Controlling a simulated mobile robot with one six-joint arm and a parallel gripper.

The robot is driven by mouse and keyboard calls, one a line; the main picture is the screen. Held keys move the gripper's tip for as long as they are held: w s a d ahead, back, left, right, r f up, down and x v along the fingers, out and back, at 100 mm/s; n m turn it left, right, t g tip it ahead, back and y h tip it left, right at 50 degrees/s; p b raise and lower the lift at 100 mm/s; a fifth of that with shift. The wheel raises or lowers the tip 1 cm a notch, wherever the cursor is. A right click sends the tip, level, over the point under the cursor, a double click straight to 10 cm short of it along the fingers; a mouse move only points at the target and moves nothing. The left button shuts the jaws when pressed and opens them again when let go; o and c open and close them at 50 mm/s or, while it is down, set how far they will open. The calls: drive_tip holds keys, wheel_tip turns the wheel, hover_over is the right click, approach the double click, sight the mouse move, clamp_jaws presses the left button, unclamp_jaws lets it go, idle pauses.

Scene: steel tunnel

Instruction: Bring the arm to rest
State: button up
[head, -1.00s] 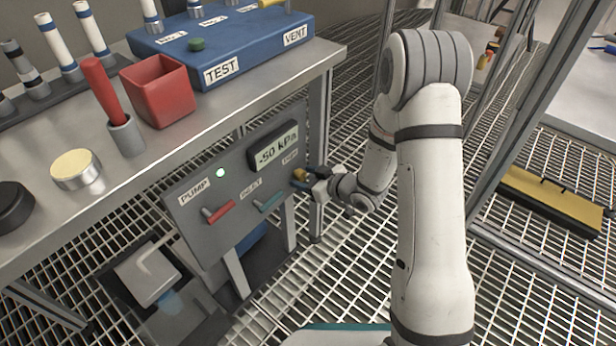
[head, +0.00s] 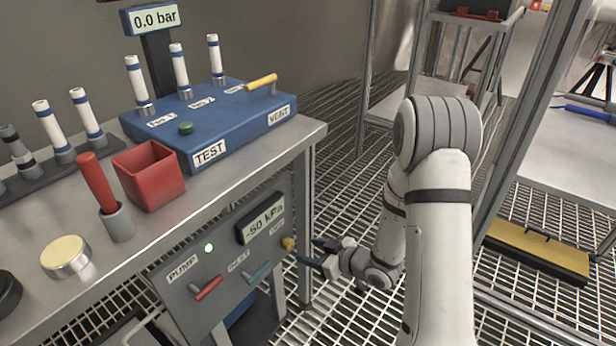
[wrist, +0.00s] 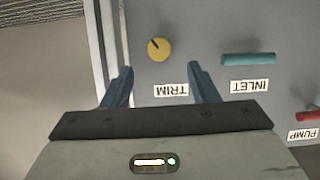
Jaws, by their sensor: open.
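My gripper (head: 318,254) is open and empty, just to the right of the grey pump panel (head: 215,285) in the head view. In the wrist view its two blue fingers (wrist: 157,85) stand apart, with the yellow TRIM knob (wrist: 158,49) beyond and between them, not gripped. The knob also shows in the head view (head: 288,243), a little left of the fingertips. The panel's display (head: 263,220) reads -50 kPa and its small lamp (head: 209,247) is lit pale green. The red PUMP handle (head: 208,288) and the teal INLET handle (head: 258,272) are on the same panel.
The steel bench (head: 100,270) above the panel carries a blue TEST/VENT block (head: 240,120), a red cup (head: 150,176) and several white tubes. A gauge (head: 155,18) reads 0.0 bar. A yellow case (head: 535,250) lies on the grating at right, beside a rack post.

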drive_tip(key=s+d+r+m+h+p, duration=0.15)
drive_tip(key=d+r+h+p, duration=0.35)
drive_tip(key=r, duration=0.5)
drive_tip(key=d+r+m+h+p, duration=0.2)
drive_tip(key=d+r+p, duration=0.2)
drive_tip(key=r+p, duration=0.55)
drive_tip(key=d+r+m+h+p, duration=0.2)
drive_tip(key=d+r+h+p, duration=0.25)
drive_tip(key=r, duration=0.75)
drive_tip(key=s+a+r+m+g+p, duration=0.1)
drive_tip(key=s+r+m+g+p, duration=0.4)
drive_tip(key=s+r+p, duration=0.9)
drive_tip(key=s+r, duration=0.6)
drive_tip(key=r, duration=0.2)
drive_tip(key=shift+a+r+g+y+p, duration=0.2)
drive_tip(key=shift+r+g+y+p, duration=0.1)
drive_tip(key=shift+g+y, duration=0.1)
drive_tip(key=shift+c, duration=0.5)
